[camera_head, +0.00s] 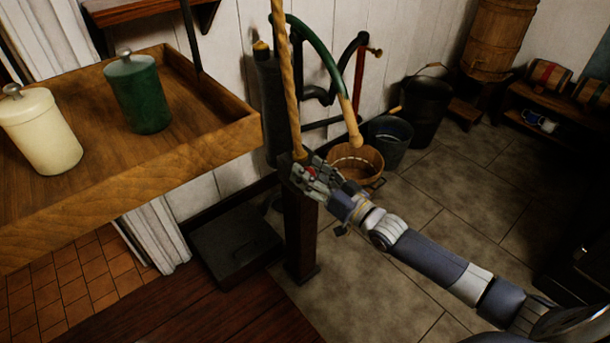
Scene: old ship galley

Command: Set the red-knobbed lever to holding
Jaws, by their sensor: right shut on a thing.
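My right gripper (309,174) is at the top of a dark wooden post (300,235), near the middle of the picture. It is shut on the lever's red knob (312,170), of which only a little red shows between the fingers. The rest of the lever is hidden behind the gripper, so its setting cannot be read. My left gripper is not in view.
A rope (284,75) hangs down just by the post. A green-handled pump (318,50) stands behind, with a wooden tub (357,162) and buckets (388,135). A wooden tray-topped counter (190,165) with canisters is at left. Stone floor (450,215) lies open at right.

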